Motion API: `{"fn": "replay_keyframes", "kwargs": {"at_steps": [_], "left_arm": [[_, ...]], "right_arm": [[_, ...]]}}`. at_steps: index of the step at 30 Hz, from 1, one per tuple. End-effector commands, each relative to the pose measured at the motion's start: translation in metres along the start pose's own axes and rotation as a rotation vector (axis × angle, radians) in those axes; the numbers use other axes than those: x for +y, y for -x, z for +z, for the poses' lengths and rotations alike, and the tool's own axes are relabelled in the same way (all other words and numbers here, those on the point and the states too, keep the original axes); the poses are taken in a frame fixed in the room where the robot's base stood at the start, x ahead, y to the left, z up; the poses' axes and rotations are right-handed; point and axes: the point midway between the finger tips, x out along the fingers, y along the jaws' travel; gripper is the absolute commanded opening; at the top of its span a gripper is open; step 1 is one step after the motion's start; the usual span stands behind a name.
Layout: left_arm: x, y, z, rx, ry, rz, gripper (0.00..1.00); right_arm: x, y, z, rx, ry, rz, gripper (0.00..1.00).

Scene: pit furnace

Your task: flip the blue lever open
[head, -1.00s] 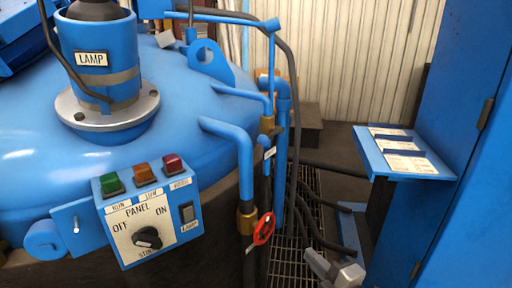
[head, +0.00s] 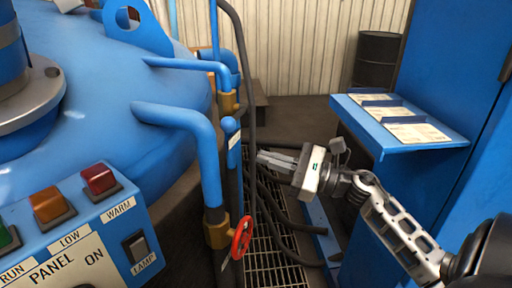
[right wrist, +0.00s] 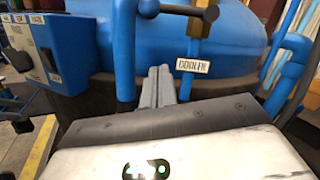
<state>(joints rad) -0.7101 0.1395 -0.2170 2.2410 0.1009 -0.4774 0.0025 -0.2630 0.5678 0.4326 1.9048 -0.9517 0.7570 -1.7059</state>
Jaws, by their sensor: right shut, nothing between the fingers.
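I cannot tell for certain which blue part is the lever. A thin blue upright rod (head: 213,25) rises beside the furnace and leaves the top of the head view; whatever it joins above is cut off. Below it stands a round-topped blue pipe (head: 231,128) with a small label. My right gripper (head: 259,158) is shut and empty, pointing left, just right of the pipes in the picture. My left gripper is out of view.
A red valve wheel (head: 241,237) sits low on the pipes. The control panel (head: 85,235) is at lower left, beside the furnace lid (head: 90,120). Dark hoses (head: 275,215) cross the floor grating. A blue shelf (head: 440,142) with papers stands right, near my right arm. A barrel (head: 378,60) is behind.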

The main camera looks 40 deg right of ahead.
Motion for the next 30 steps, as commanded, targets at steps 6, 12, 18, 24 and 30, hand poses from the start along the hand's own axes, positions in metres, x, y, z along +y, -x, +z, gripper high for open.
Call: {"fn": "replay_keyframes", "kwargs": {"at_steps": [6,12,18,24,30], "left_arm": [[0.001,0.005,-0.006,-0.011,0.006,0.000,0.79],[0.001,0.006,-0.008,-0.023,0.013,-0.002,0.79],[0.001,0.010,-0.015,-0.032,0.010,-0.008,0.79],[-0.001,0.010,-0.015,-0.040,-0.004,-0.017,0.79],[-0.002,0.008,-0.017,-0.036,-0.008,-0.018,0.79]], "right_arm": [[-0.002,-0.042,0.004,-0.003,0.001,0.000,0.00],[-0.002,-0.080,0.004,-0.003,-0.002,-0.002,0.00],[-0.001,-0.083,0.022,0.002,0.001,0.000,0.00],[-0.001,-0.077,0.036,0.002,-0.001,-0.001,0.00],[0.000,-0.075,0.038,0.001,-0.001,-0.001,0.00]]}}
